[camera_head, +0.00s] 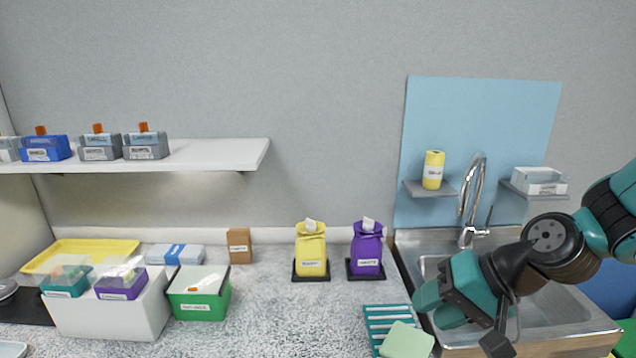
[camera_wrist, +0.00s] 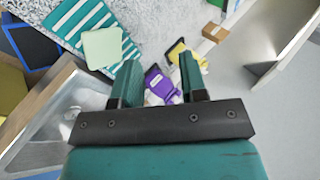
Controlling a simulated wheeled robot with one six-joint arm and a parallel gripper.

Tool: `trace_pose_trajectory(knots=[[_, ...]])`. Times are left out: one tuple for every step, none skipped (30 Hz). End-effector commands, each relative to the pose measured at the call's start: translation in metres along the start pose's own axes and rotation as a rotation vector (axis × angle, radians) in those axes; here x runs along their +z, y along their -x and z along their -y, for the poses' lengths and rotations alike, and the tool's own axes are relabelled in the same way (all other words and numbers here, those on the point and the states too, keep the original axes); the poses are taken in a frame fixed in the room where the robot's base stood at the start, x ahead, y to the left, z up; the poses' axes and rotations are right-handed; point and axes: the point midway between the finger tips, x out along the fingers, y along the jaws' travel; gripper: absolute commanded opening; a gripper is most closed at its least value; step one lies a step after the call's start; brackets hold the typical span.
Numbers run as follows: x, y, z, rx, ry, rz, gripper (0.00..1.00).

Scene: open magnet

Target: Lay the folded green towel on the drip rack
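The pale green folded towel (camera_head: 407,341) is a flat square at the bottom of the head view. It overlaps the near end of the teal-and-white slatted drip rack (camera_head: 379,322). In the wrist view the towel (camera_wrist: 103,47) covers part of the rack (camera_wrist: 72,20), at upper left. It appears to lie on the slats; whether it hangs past the edge is unclear. My gripper (camera_head: 432,306) is above the sink's left side, right of the rack. The wrist view shows its two fingers (camera_wrist: 160,66) spread apart with nothing between them, clear of the towel.
The sink (camera_head: 540,305) with its tall tap (camera_head: 472,205) lies right of the rack. Yellow (camera_head: 311,255) and purple (camera_head: 367,255) bags stand behind. White (camera_head: 108,312) and green (camera_head: 200,303) bins are at left, below a shelf (camera_head: 215,154). The counter's middle is clear.

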Motion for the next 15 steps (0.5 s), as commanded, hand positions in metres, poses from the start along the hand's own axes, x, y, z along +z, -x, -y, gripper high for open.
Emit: trace_pose_trajectory(knots=[[0.023,0.005,0.018,0.029,0.143,0.060,0.39],[0.036,0.009,0.025,0.049,0.217,0.098,0.39],[0.053,0.016,0.034,0.075,0.311,0.145,0.39],[0.065,0.022,0.038,0.095,0.376,0.177,0.39],[0.077,0.027,0.042,0.114,0.437,0.207,0.39],[0.090,0.035,0.045,0.137,0.509,0.242,0.39],[0.099,0.041,0.047,0.153,0.557,0.264,0.39],[0.108,0.046,0.048,0.167,0.600,0.286,0.39],[0.117,0.052,0.049,0.184,0.648,0.309,0.39],[0.123,0.056,0.049,0.194,0.678,0.324,0.39],[0.128,0.060,0.049,0.203,0.703,0.336,0.39],[0.133,0.064,0.049,0.213,0.728,0.350,0.39],[0.135,0.066,0.048,0.219,0.740,0.358,0.39],[0.137,0.068,0.048,0.223,0.751,0.363,0.39],[0.139,0.069,0.048,0.226,0.759,0.369,0.39]])
